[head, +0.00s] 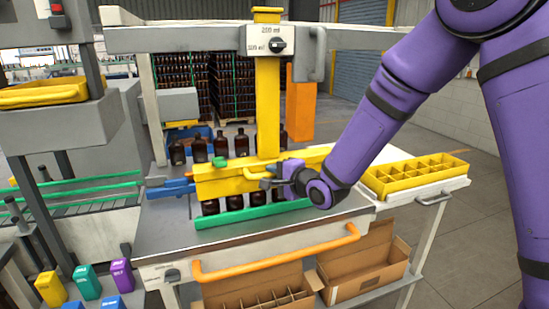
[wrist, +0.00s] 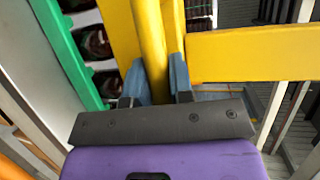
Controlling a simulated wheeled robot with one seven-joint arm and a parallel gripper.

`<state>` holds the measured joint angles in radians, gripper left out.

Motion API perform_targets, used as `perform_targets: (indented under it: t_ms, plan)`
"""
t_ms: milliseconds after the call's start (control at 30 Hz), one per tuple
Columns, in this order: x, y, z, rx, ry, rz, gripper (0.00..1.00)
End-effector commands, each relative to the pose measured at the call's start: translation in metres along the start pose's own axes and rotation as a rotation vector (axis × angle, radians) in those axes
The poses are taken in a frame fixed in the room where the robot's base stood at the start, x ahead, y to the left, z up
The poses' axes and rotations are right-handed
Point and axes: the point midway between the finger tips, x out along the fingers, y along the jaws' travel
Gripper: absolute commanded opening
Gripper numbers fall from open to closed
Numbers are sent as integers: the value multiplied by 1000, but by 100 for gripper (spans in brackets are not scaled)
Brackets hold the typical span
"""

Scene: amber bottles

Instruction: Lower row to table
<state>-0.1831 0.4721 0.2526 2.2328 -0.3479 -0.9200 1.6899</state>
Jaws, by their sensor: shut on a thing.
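My gripper (head: 277,176) is at the front of a yellow lifting beam (head: 222,180) on a yellow upright column (head: 268,95). In the wrist view the blue-grey fingers of my gripper (wrist: 163,80) are shut on a yellow handle bar (wrist: 150,45). Below the beam stand amber bottles (head: 211,207) in a row behind a green rail (head: 225,217) on the grey table (head: 190,237). Their upper parts are hidden by the beam, so I cannot tell whether they touch the table. Another row of amber bottles (head: 200,150) shows behind the beam.
A yellow divided crate (head: 415,178) sits on a white side shelf at the right. An orange rail (head: 275,252) runs along the table front. Open cardboard boxes (head: 362,275) stand below. A dial plate (head: 271,42) is at the column top.

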Motion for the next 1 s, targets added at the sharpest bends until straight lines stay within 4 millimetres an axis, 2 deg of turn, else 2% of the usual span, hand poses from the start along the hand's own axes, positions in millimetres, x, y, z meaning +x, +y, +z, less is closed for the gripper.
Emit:
perform_targets:
  t_ms: [200,567,600,667,1000]
  plan:
    - [2,14,-1,1,0,4,0]
    - [1,19,-1,4,0,16,0]
    - [1,20,-1,4,0,17,30]
    - [1,19,-1,4,0,16,44]
    - [1,14,-1,1,0,5,46]
